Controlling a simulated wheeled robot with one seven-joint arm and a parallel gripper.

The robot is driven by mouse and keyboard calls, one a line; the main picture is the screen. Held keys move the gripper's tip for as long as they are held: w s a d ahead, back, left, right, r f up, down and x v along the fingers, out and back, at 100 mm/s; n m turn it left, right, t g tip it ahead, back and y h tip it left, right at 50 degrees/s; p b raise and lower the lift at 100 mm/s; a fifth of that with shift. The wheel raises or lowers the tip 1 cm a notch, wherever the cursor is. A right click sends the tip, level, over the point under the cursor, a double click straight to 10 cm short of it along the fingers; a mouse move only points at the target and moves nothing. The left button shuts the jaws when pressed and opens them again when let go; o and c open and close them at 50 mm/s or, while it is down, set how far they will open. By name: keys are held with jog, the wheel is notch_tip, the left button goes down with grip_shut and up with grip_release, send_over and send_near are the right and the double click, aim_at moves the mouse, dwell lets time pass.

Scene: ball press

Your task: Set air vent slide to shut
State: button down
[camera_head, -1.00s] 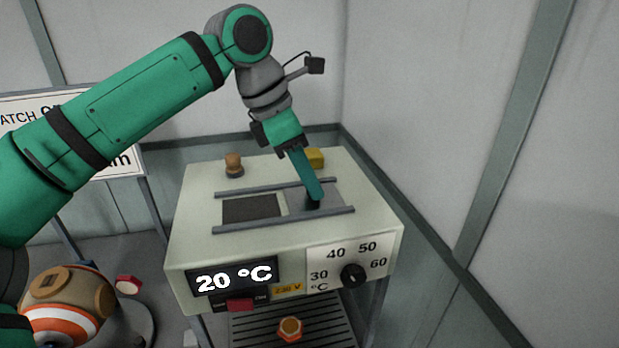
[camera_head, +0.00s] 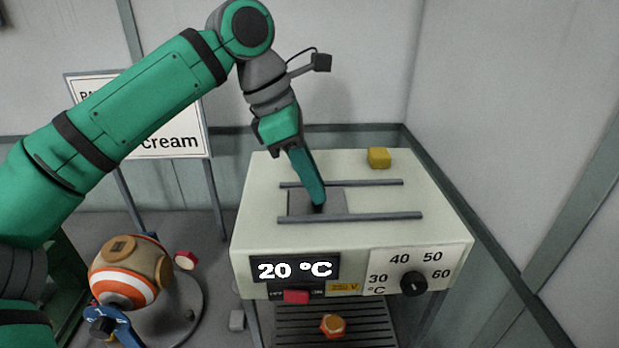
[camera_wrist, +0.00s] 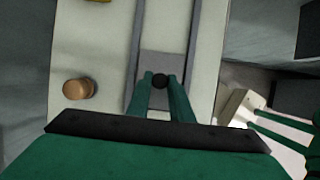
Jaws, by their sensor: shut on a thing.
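The air vent slide is a grey plate (camera_head: 335,204) between two rails (camera_head: 375,216) on top of the pale machine (camera_head: 420,195). It sits at the left end of the rails, and no dark opening shows there; bare pale top shows to its right. The plate (camera_wrist: 161,62) also shows in the wrist view, with a small black knob (camera_wrist: 160,81) on it. My gripper (camera_head: 318,203) reaches down to the plate. In the wrist view its fingers (camera_wrist: 161,84) are on both sides of the knob, shut on it. My fingers hide part of the plate in the head view.
A yellow block (camera_head: 378,158) stands behind the rails. A brown cork-like knob (camera_wrist: 78,88) shows beside the rail in the wrist view. The front has a 20 °C display (camera_head: 295,269) and a dial (camera_head: 414,283). A striped ball device (camera_head: 130,272) stands at lower left.

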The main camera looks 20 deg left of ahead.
jog(key=shift+s+a, duration=0.1)
jog(key=shift+a, duration=0.25)
jog(key=c, duration=1.6)
grip_release()
jog(key=shift+a, duration=0.15)
jog(key=shift+o, duration=0.2)
jog(key=shift+r, duration=0.25)
jog(key=v, duration=1)
jog(key=shift+r, duration=0.2)
